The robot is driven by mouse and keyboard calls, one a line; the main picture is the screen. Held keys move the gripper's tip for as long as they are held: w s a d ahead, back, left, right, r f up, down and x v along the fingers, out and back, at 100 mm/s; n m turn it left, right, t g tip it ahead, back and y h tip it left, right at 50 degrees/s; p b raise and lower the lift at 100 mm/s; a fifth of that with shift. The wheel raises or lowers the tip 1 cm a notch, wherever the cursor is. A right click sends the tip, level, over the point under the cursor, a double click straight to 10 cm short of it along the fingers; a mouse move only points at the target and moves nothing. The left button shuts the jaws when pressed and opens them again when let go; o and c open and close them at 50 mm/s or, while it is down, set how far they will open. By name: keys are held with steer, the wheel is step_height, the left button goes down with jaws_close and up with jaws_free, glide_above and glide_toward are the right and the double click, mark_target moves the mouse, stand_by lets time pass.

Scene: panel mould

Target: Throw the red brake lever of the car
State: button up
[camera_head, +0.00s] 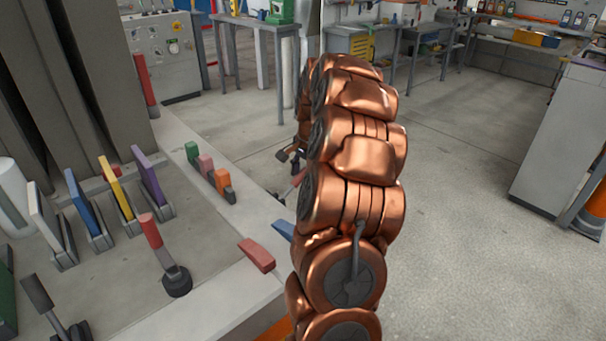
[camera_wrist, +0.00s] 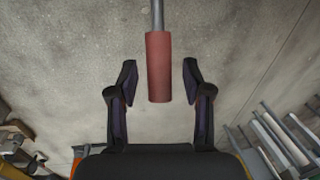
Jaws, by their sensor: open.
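A red cylindrical handle on a grey metal rod (camera_wrist: 158,68) shows in the wrist view. Its end lies between the two dark fingers of my open gripper (camera_wrist: 158,80), with a gap on either side. In the head view my gripper (camera_head: 290,158) is small and partly hidden behind my copper-coloured arm. A small red piece (camera_head: 299,178) shows just below it, likely the same handle. The car itself cannot be made out.
A grey bench at left bears a red-handled lever (camera_head: 150,231) on a black base, a row of coloured paddles including a blue one (camera_head: 82,205), and a red wedge (camera_head: 257,255). Open concrete floor (camera_head: 460,200) lies to the right, before a grey cabinet (camera_head: 560,140).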

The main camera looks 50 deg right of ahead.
steer(key=shift+c, duration=0.4)
steer(key=shift+f, duration=0.1)
jaws_close()
